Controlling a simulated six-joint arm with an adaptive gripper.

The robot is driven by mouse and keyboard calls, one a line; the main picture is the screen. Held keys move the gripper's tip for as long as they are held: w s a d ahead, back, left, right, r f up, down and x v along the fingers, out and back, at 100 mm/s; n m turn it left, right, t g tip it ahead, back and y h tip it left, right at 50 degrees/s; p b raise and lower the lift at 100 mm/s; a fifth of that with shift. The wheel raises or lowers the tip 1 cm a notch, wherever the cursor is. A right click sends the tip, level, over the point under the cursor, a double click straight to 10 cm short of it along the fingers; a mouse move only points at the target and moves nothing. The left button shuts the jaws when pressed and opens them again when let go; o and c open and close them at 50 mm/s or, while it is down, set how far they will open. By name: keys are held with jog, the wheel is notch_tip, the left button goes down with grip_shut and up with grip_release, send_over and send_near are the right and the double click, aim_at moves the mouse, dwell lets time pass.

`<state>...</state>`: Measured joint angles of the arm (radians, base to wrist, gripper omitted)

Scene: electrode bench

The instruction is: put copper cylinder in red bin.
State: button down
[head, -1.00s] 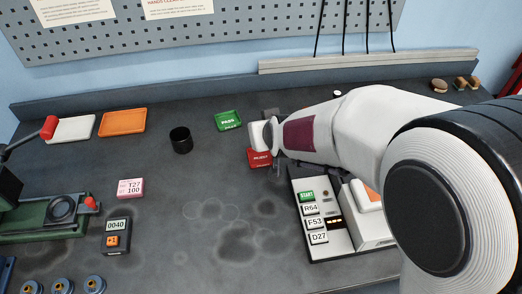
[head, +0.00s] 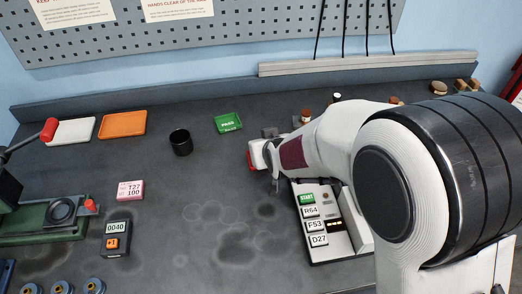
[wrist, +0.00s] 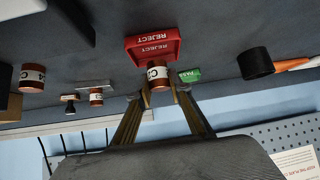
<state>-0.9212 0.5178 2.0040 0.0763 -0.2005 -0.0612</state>
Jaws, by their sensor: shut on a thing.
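A copper cylinder with a white label (wrist: 158,75) sits between the fingertips of my gripper (wrist: 160,86) in the wrist view, and the gripper is shut on it. The red bin, a shallow tray marked REJECT (wrist: 170,42), lies just beyond the cylinder in that view, with the cylinder overlapping its near edge. I cannot tell the height of the cylinder over the bin. In the head view, my wrist covers most of the red bin (head: 250,159); only a red sliver shows at its left. The held cylinder is hidden there.
A green PASS tray (head: 228,122) lies beside the red bin. A black cup (head: 181,142) stands left of it. Other copper cylinders (wrist: 33,77) stand nearby. The keypad panel (head: 318,238) is at the lower right. The middle of the bench is clear.

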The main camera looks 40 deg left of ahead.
jog(key=shift+f, duration=1.15)
jog(key=shift+f, duration=0.15)
jog(key=c, duration=2.1)
grip_release()
jog(key=shift+r, duration=0.2)
jog(key=shift+v, duration=0.8)
jog(key=v, duration=1)
jog(key=shift+s, duration=0.15)
jog(key=shift+d+r, duration=0.1)
jog(key=shift+d, duration=0.05)
